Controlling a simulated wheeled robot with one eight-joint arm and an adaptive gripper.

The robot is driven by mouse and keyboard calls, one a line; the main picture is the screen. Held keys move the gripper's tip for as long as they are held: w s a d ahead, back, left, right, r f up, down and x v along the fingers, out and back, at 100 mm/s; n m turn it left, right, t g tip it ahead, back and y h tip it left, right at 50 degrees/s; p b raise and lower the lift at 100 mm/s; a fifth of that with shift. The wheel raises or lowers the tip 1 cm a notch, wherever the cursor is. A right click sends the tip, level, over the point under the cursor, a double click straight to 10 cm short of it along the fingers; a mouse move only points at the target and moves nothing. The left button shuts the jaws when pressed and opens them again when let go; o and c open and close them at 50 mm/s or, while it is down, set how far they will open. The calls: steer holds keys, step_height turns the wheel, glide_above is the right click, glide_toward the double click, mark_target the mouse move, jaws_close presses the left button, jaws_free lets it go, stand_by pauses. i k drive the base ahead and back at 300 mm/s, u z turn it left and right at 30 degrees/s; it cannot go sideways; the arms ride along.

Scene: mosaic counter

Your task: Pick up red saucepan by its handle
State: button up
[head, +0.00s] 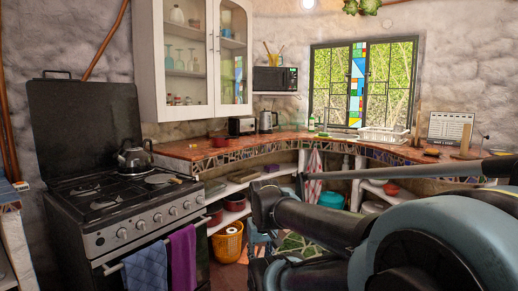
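A small red-brown pot or bowl (218,139) sits on the mosaic counter, left of the kettle and toaster. It is too small to tell whether it is the red saucepan, and I cannot make out a handle. Other reddish vessels stand on the shelves below: a dark red one (234,203) left of centre and another (391,188) at the right. My arm fills the lower right foreground, with dark and blue-grey links. I cannot make out the gripper fingers, and nothing is seen held.
A gas stove (120,200) with a metal kettle (135,157) stands at the left, towels on its front rail. The curved mosaic counter (290,145) holds a toaster (242,126) and a white dish rack (383,137). An orange basket (227,243) is on the floor.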

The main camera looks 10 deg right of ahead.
mark_target(221, 141)
steer(key=u, duration=0.85)
steer(key=k, duration=0.1)
steer(key=z, duration=1.65)
steer(key=i, duration=1.15)
steer(key=u, duration=0.55)
steer(key=i, duration=0.65)
steer(key=u, duration=0.45)
